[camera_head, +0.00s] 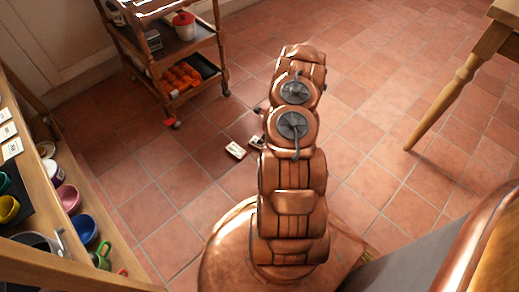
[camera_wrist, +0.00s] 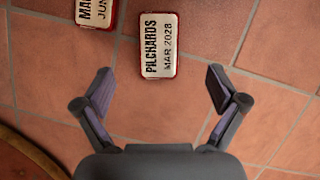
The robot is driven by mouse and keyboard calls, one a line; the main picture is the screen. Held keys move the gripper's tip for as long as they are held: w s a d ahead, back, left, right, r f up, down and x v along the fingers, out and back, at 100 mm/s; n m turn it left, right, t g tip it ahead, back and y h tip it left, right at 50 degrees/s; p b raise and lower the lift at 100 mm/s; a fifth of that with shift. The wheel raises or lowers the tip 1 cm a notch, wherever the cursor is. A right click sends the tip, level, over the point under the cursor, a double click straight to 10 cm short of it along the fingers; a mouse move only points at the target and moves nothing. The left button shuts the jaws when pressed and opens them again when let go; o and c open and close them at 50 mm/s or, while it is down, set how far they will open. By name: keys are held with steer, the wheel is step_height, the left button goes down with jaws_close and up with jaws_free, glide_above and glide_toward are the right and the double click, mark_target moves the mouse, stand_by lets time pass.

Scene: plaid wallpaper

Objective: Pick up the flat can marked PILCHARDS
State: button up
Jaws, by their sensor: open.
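The flat can marked PILCHARDS (camera_wrist: 159,46) lies face up on the tiled floor in the wrist view. It has a red rim and a cream label reading MAR 2028. My gripper (camera_wrist: 160,86) is open and empty, its fingers spread to either side below the can in the picture, not touching it. A second flat can (camera_wrist: 96,11), marked MA and JUN, lies to its left, cut off by the top edge. In the head view two flat cans (camera_head: 236,150) lie left of my arm, one partly hidden; I cannot tell which is PILCHARDS.
A wooden cart (camera_head: 168,75) with orange items on its lower shelf stands at the back left. A shelf unit with colored mugs (camera_head: 84,229) is at the left. A wooden table leg (camera_head: 443,103) stands at the right. Floor between is mostly clear.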

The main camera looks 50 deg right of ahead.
steer(key=shift+s+d+f, duration=0.2)
steer(key=shift+s+f, duration=0.05)
steer(key=shift+f, duration=0.3)
steer(key=shift+s+d+f, duration=0.15)
steer(key=shift+s+f, duration=0.05)
steer(key=shift+f, duration=0.35)
steer(key=shift+b+x, duration=0.55)
steer(key=shift+x, duration=0.55)
steer(key=shift+a+b+x, duration=0.25)
steer(key=shift+b+x, duration=0.5)
steer(key=shift+x, duration=0.55)
steer(key=shift+a+b+x, duration=0.2)
steer(key=shift+b+x, duration=0.5)
steer(key=shift+x, duration=0.6)
steer(key=shift+w+r, duration=0.2)
steer(key=c, duration=1.3)
steer(key=shift+r, duration=0.1)
steer(key=shift+c, duration=0.2)
